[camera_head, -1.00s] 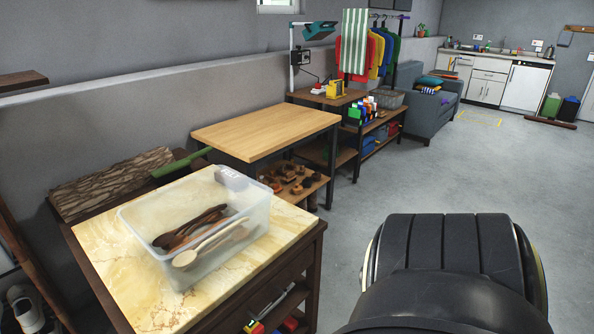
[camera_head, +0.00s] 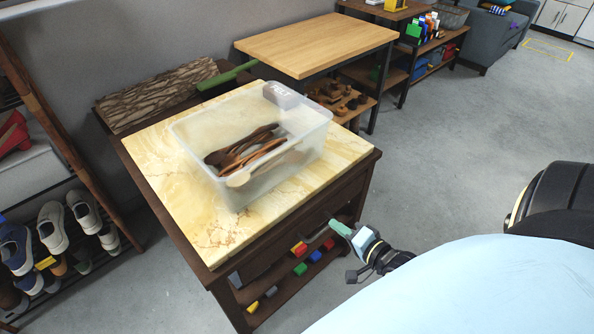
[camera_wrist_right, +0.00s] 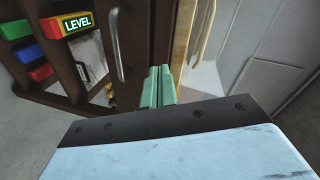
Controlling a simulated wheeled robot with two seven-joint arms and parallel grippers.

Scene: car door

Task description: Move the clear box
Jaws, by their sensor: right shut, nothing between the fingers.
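The clear box (camera_head: 312,138) is a see-through plastic bin with wooden spoons (camera_head: 245,150) inside and a small grey block or label (camera_head: 282,95) at its far corner. It stands upright on the marble-topped table (camera_head: 225,236) in the head view. My right gripper (camera_head: 341,228) is low in front of the table's right side, below the tabletop and apart from the box. Its green fingers also show in the right wrist view (camera_wrist_right: 157,85), closed together and empty. My left gripper is not in view.
A wood-topped table (camera_head: 310,42) stands behind, with small items on its lower shelf. A bark-textured slab (camera_head: 155,95) lies along the wall side. A shoe rack (camera_head: 75,150) is at the left. Blocks (camera_head: 300,268) lie on the marble table's lower shelf. Open floor lies to the right.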

